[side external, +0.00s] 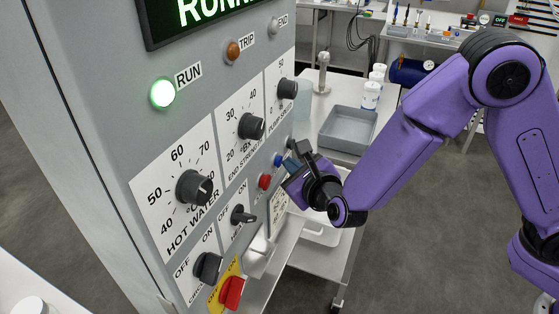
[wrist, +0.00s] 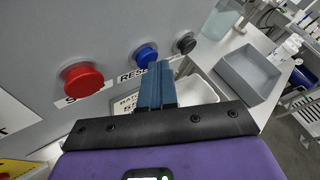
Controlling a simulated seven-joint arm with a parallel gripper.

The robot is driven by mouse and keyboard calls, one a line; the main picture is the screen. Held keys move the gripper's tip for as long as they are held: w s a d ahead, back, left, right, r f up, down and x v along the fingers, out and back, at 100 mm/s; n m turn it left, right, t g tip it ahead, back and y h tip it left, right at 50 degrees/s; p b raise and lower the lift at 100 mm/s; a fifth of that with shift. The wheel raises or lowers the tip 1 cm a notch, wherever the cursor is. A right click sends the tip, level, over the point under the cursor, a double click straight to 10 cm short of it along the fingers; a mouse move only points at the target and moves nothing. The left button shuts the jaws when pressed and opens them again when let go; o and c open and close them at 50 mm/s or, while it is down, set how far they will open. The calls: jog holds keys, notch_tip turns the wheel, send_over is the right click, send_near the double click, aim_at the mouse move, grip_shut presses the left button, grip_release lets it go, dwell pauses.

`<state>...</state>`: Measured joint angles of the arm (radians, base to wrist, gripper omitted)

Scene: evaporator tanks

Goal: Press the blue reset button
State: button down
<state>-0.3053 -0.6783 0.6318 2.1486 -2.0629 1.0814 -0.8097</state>
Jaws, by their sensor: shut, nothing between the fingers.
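The blue reset button (wrist: 146,55) sits on the grey panel, above a label reading "RESE…" in the wrist view. In the side view the blue button (side external: 279,160) shows just left of my gripper's fingertips (side external: 291,164). My gripper (wrist: 157,72) is shut and empty, its two blue-grey fingers together and pointing at the panel. The fingertips look just below and right of the button in the wrist view. I cannot tell whether they touch it. The button's face is in view and the fingers partly cover its label.
A red button (wrist: 82,79) is left of the blue one and a black button (wrist: 186,43) right. The panel has several knobs (side external: 194,187), a lit green RUN lamp (side external: 162,94) and a red switch (side external: 231,292). A grey tray (side external: 347,129) stands on the bench behind.

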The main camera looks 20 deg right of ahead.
jog(key=shift+s, duration=0.1)
jog(key=s+d, duration=0.4)
jog(key=shift+d, duration=0.15)
dwell(0.4)
dwell(0.7)
